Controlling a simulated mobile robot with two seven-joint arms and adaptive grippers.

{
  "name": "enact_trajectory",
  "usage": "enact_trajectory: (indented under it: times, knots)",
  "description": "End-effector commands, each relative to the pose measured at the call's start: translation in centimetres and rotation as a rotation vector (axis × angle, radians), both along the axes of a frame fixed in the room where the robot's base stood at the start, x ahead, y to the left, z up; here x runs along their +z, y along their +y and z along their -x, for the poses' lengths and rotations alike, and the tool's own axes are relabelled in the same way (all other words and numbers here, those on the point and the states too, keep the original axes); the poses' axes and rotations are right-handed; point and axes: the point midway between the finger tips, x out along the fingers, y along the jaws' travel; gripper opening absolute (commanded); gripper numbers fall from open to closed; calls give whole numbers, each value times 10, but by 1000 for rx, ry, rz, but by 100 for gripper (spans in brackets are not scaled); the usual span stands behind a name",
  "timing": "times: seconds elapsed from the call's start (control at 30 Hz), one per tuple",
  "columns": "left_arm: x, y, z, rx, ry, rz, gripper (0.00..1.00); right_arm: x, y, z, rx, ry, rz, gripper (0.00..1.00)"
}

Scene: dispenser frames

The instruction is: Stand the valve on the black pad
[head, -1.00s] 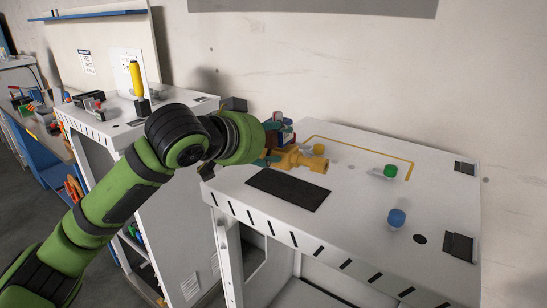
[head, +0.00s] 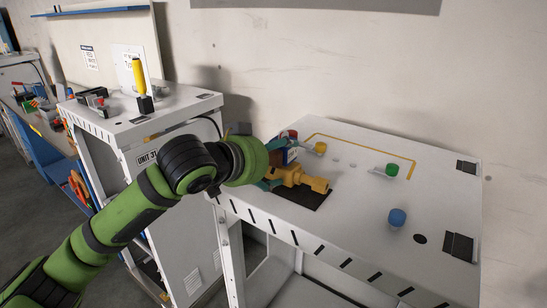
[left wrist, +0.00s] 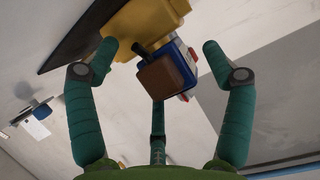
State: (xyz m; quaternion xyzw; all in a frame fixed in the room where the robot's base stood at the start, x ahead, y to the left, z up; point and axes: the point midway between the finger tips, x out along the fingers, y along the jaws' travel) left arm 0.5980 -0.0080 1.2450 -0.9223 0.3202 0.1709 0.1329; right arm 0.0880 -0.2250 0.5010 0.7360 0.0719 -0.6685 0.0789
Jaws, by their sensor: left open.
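The yellow valve (head: 304,181) lies over the black pad (head: 309,198) in the head view, its yellow body on its side and pointing right. I cannot tell for sure whether it touches the pad. Its blue block with a brown face (left wrist: 172,72) and red bits faces my left gripper (left wrist: 160,46). The left gripper's fingers are open, one on each side of the blue block, with a gap on the right side. The left fingertip is close to the yellow body (left wrist: 150,20). In the head view my left wrist hides part of the valve's near end.
Another cabinet with a yellow-handled lever (head: 139,77) stands left.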

Motion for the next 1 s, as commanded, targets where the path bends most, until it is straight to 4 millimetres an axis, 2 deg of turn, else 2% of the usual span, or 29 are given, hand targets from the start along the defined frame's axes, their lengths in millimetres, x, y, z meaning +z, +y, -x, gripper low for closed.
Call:
enact_trajectory:
  times: [0.17,0.6,0.8,1.0]
  knots:
    - [5,8,10,1,-4,1,82,-6,0,1,0,2,-1,32]
    - [40,56,74,1,-4,0,82,-28,3,3,2,5,-4,32]
    - [47,65,87,0,0,0,82,-31,5,3,2,6,-6,32]
    - [48,65,88,-1,0,0,82,-30,5,4,3,6,-6,32]
